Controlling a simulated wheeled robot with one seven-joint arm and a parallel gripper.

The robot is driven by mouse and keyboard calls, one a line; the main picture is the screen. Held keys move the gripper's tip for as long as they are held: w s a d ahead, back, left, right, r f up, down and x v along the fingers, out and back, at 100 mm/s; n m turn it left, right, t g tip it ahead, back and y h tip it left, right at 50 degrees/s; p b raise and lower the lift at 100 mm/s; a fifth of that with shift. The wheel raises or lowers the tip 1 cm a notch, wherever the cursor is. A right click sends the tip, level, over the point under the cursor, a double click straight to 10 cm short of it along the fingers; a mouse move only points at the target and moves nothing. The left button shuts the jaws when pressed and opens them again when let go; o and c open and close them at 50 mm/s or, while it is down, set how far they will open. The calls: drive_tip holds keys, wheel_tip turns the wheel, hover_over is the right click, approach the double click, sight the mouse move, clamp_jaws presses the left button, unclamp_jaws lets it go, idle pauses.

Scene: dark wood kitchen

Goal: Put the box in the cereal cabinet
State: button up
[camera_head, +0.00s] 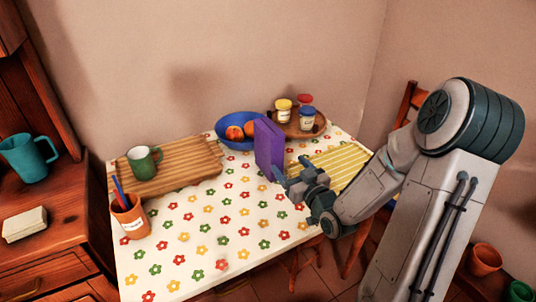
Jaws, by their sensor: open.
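A purple box (269,147) stands upright on the flowered tablecloth, in front of the right side of a blue bowl. My gripper (283,176) is open and just to the right and front of the box's lower part. Its fingers point toward the box. I cannot tell whether a finger touches it. No cabinet marked for cereal can be made out; part of a dark wood cabinet (45,262) shows at the left edge.
On the table (200,250) are a blue bowl (232,142) with fruit, a tray (318,128) with several jars, a striped mat (335,165), a cutting board (180,180) with a green mug (142,164), and an orange cup (130,220) with pens. The table's front middle is clear.

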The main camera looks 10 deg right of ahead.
sight(276, 150)
drive_tip(key=x, duration=1.1)
drive_tip(key=p+x, duration=0.1)
drive_tip(key=x, duration=0.1)
drive_tip(key=shift+w+d+r, duration=0.2)
drive_tip(key=shift+w+d, duration=0.05)
drive_tip(key=shift+d, duration=0.05)
drive_tip(key=shift+c, duration=0.3)
drive_tip(key=c, duration=1.3)
drive_tip(key=shift+r, duration=0.2)
drive_tip(key=shift+c, duration=0.2)
